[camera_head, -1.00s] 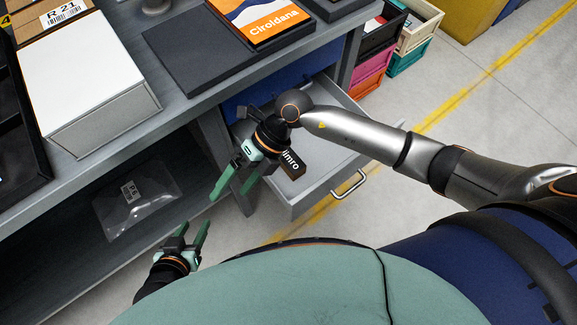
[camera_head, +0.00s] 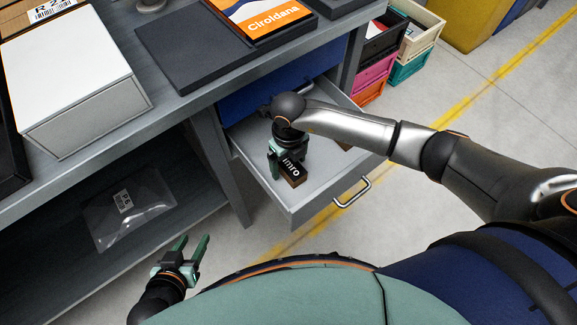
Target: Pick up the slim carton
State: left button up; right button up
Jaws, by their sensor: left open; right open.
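A small dark carton (camera_head: 292,170) with white lettering, partly covered, and brown edges lies in the open grey drawer (camera_head: 325,179); it looks like the slim carton. My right gripper (camera_head: 279,168) points down into the drawer at the carton's left end. One green finger shows left of the carton; the other is mostly hidden, so I cannot tell whether it touches. The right gripper is open. My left gripper (camera_head: 191,251) is open and empty, low in front of the bench, away from the drawer.
A bit of another brown thing (camera_head: 344,146) shows in the drawer behind my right arm. The bench top (camera_head: 184,103) holds a white box (camera_head: 70,75) and a dark tray (camera_head: 190,58). A clear bag (camera_head: 127,207) lies on the lower shelf. Crates (camera_head: 410,60) stand behind the drawer.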

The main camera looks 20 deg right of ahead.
jog(key=shift+f, duration=0.1)
grip_shut()
dwell(0.8)
